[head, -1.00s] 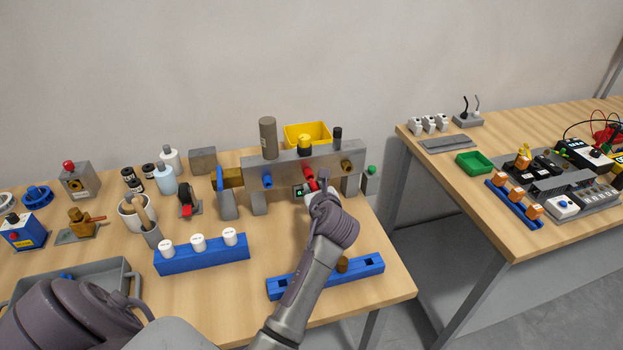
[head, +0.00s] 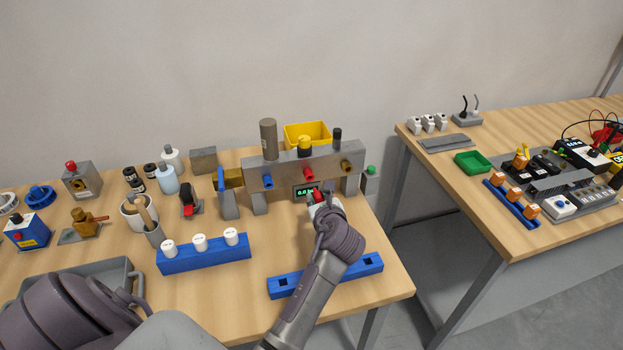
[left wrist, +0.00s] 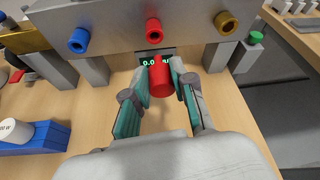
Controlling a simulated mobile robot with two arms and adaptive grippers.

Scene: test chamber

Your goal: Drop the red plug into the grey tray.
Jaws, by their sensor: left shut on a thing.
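The red plug (head: 317,196) is held between the fingers of my left gripper (head: 322,203), in front of the grey block. In the left wrist view the plug (left wrist: 160,78) is a red cylinder gripped between both fingertips (left wrist: 161,84). It is apart from the red-ringed socket (left wrist: 153,30) on the block's front face, which also shows in the head view (head: 308,175). The grey tray (head: 98,268) is at the front left of the table, partly hidden by my own arm. My right gripper is not in view.
The grey block (head: 285,170) has a blue (head: 267,180) and a brass fitting (head: 346,167) and a small green display below. A blue rack with white caps (head: 205,257) stands between gripper and tray. Another blue rack (head: 365,265) lies beneath my arm.

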